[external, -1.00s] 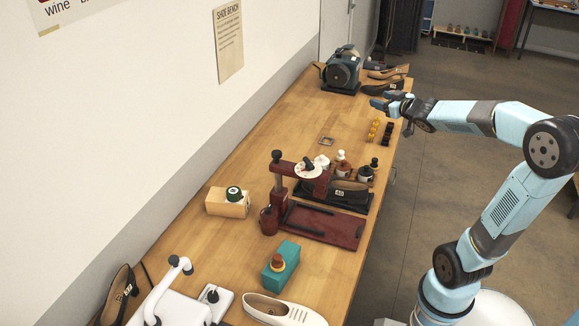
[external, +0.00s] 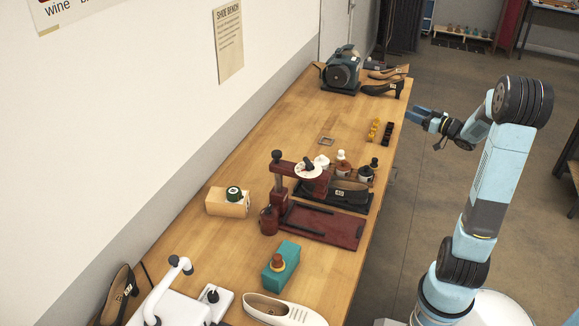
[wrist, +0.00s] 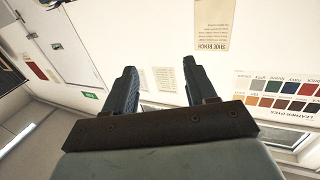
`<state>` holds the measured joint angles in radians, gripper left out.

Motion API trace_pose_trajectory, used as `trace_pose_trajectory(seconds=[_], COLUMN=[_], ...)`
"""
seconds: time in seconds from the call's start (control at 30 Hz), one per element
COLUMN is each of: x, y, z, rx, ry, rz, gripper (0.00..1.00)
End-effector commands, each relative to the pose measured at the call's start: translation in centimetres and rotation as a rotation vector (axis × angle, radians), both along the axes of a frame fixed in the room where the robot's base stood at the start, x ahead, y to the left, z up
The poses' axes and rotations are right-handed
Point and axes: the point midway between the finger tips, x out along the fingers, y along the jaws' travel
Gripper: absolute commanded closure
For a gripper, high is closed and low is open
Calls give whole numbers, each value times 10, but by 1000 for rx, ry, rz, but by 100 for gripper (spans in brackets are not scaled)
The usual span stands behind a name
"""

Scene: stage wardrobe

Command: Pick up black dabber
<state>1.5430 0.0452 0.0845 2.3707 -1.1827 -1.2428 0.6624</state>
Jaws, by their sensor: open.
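What looks like the black dabber (external: 367,173) is a small bottle with a dark top. It stands on the bench behind the dark red press, at the right of a short group of bottles. A white-capped bottle (external: 342,162) with an amber body stands left of it, and a paler one (external: 322,161) is further left. My gripper (external: 412,114) is open and empty, off the bench's right edge and beyond the bottles. In the wrist view its two fingers (wrist: 160,78) stand apart with only wall between them; no bottle shows there.
The dark red press (external: 340,228) with a black shoe stands just in front of the bottles. Yellow (external: 374,131) and black (external: 388,133) small pieces stand in rows beyond them. A grinder (external: 342,73) and shoes (external: 383,88) are at the far end.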

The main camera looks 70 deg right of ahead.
Motion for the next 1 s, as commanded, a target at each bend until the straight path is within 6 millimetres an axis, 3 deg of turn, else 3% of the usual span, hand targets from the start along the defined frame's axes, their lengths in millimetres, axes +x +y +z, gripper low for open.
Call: trace_pose_trajectory(seconds=[0.03, 0.6, 0.8, 1.0], x=[-1, 0, 0, 0], y=[-1, 0, 0, 0], z=[-16, -178, -230, -270], rx=[9, 7, 6, 2], ry=[0, -1, 0, -1], rz=[-2, -4, -3, -2], gripper=[44, 44, 44, 44])
